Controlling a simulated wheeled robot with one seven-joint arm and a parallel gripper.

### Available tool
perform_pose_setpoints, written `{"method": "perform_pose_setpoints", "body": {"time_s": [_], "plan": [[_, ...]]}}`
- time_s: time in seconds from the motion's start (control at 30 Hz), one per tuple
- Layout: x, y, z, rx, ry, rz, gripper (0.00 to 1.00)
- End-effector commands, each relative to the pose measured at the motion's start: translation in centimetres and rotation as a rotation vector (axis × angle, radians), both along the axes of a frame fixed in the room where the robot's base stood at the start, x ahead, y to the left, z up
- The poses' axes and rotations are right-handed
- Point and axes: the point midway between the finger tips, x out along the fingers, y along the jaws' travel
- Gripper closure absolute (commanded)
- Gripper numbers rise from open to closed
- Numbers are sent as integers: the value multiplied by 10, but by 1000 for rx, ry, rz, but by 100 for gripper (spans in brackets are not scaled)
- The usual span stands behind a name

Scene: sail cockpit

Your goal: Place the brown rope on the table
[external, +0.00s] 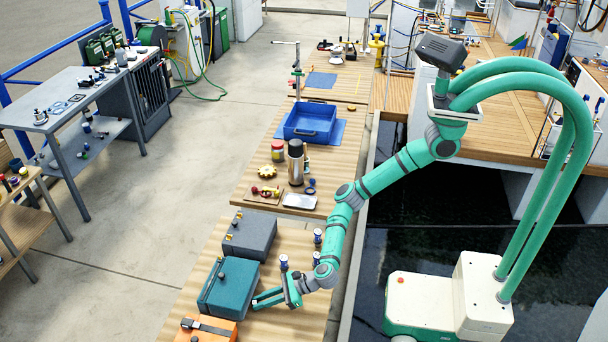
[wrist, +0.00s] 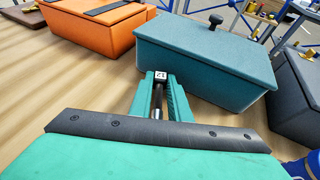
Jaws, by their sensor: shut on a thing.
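I cannot make out a brown rope in either view. My gripper (external: 256,300) reaches low over the near table (external: 255,328), just right of the teal box (external: 228,288). In the wrist view my gripper (wrist: 162,78) has its two green fingers close together on a small dark thing with a white marked face (wrist: 160,75). Most of that thing is hidden between the fingers, so I cannot tell what it is. The lidded teal box (wrist: 205,60) with a black knob stands just beyond the fingertips. I cannot tell whether they touch it.
An orange box (external: 208,328) and a dark grey box (external: 249,235) flank the teal box. Several small blue-and-white items (external: 283,262) stand near my arm. Farther off are a blue tray (external: 310,120) and a steel flask (external: 296,162). Bare wood shows right of the boxes.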

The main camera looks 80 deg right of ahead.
Motion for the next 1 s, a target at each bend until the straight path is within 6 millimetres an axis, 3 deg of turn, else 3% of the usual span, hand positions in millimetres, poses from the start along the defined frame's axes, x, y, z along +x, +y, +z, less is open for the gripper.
{"method": "perform_pose_setpoints", "body": {"time_s": [0.1,0.63,0.67,0.73,1.0], "plan": [[0,0,-13,-1,-1,-1,100],[0,0,-21,0,1,0,100],[0,0,-21,0,1,0,81],[0,0,-22,-2,3,-1,65],[1,-5,-25,-6,6,-10,65]]}}
